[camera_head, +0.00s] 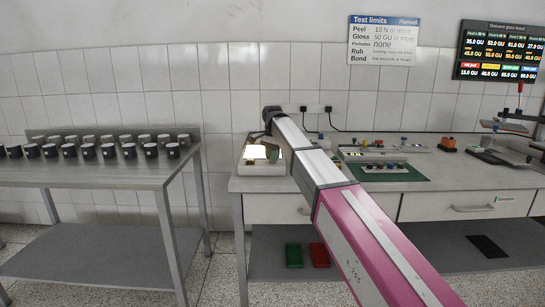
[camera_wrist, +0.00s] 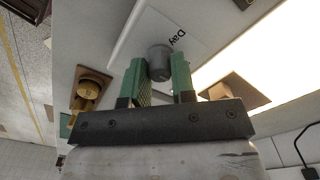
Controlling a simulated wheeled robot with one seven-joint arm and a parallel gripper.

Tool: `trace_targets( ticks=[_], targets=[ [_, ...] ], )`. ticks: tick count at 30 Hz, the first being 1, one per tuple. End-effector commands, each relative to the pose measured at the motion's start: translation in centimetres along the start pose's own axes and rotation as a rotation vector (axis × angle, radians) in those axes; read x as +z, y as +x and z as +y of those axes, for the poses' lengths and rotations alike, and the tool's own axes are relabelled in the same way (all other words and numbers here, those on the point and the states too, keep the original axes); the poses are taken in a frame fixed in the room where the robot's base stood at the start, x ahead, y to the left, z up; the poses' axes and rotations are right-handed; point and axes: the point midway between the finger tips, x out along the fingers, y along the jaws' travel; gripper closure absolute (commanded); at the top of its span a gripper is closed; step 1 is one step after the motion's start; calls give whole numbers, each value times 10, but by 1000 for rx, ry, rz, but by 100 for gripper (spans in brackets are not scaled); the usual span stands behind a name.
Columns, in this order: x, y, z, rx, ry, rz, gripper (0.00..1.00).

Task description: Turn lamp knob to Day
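The grey lamp knob (camera_wrist: 158,64) stands out from a pale panel (camera_wrist: 200,22) in the wrist view. The printed word "Day" is on the panel just beside the knob. My gripper (camera_wrist: 160,70) has its two green fingers on either side of the knob, with no clear gap showing between fingers and knob. Any pointer mark on the knob is not visible. In the head view the lamp unit with its bright lit surface (camera_head: 255,153) sits at the left end of the bench, partly behind my arm. My gripper is hidden there.
The bench (camera_head: 460,173) holds a green mat (camera_head: 405,181) with small coloured parts to the right. A brass-coloured piece (camera_wrist: 88,92) on a brown base is close to the left finger in the wrist view. A metal table (camera_head: 85,174) with rows of dark cups stands at left.

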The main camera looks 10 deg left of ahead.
Motion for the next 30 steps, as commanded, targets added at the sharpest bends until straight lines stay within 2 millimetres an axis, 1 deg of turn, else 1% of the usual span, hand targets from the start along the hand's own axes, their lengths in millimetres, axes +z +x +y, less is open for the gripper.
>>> trace_targets(
  ticks=[1,2,8,14,20,30],
  targets=[
    [0,0,0,0,0,0,96],
    [0,0,0,0,0,0,99],
    [0,0,0,0,-5,0,99],
    [0,0,0,0,-54,0,99],
    [0,0,0,0,-177,0,99],
    [0,0,0,0,-489,0,99]
  ],
)
